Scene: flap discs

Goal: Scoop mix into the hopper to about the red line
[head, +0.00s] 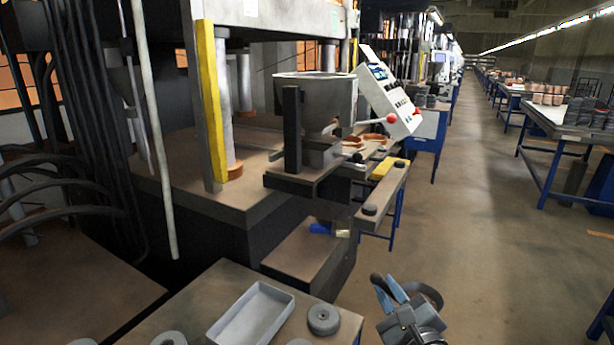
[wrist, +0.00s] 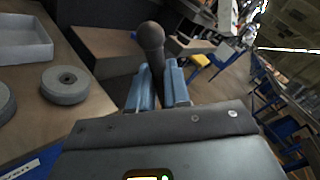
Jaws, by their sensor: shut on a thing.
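My gripper (head: 388,290) is at the lower right of the head view, beyond the near table's right edge. In the wrist view its blue fingers (wrist: 160,82) are closed on a dark handle with a rounded end (wrist: 152,42), which looks like the scoop's. The scoop's bowl and any mix in it cannot be made out. The grey hopper (head: 312,98) stands on the press's front bracket, up and left of my gripper and well apart from it. Its inside and the red line cannot be seen.
A grey tray (head: 252,318) and a grey disc (head: 323,319) lie on the near table. A control panel with a red knob (head: 390,102) is right of the hopper. A dark post (head: 292,130) stands before the hopper. The aisle floor (head: 470,220) is clear.

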